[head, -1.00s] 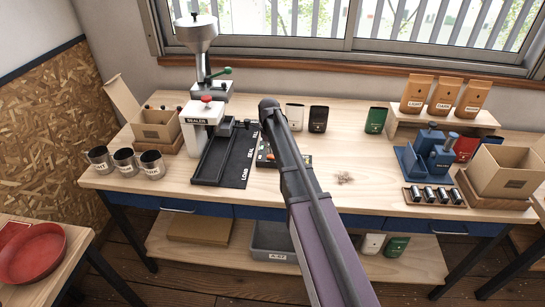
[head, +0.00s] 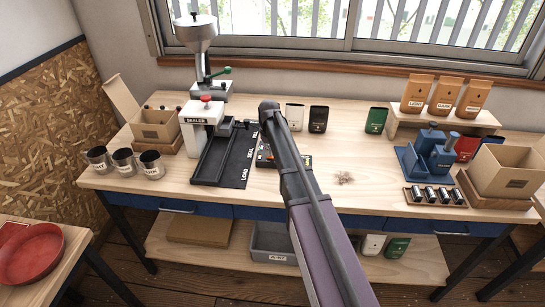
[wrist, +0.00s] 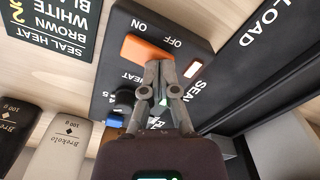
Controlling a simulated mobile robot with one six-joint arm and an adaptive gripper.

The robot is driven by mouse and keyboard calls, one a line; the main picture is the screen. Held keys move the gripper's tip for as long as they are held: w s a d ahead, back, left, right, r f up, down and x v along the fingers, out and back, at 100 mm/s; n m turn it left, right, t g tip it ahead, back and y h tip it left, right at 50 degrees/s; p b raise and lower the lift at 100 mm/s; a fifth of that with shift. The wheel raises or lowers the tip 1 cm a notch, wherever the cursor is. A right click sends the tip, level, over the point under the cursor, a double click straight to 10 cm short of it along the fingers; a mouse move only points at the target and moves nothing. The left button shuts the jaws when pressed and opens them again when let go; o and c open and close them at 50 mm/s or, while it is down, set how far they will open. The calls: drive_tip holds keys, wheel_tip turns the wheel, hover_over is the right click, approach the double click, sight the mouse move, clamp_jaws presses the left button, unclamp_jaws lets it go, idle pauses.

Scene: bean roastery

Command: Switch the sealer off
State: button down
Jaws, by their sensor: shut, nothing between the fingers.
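The white sealer (head: 205,117), with a red knob on top, stands on the bench left of centre. Its dark control box (wrist: 120,75) fills the middle of the wrist view; my arm hides most of it in the head view. An orange rocker switch (wrist: 139,48) lies on the box, with ON printed by its left end and OFF by its right end. A small lamp (wrist: 193,69) beside OFF looks lit. My gripper (wrist: 159,66) is shut and empty, its fingertips at the switch's right part. I cannot tell whether they touch or press it.
The black loading tray (head: 236,165) lies left of the box. A blue knob (wrist: 115,120) and dark dials sit close to my fingers. White and black bags (head: 295,116) stand behind my arm. The bench front right of my arm is mostly clear.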

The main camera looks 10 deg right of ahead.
drive_tip(key=shift+f, duration=0.25)
drive_tip(key=shift+r, duration=0.2)
drive_tip(key=shift+r+p, duration=3.35)
drive_tip(key=s+m, duration=0.2)
drive_tip(key=s, duration=2.7)
drive_tip(key=c, duration=1.4)
unclamp_jaws()
drive_tip(key=shift+d, duration=0.1)
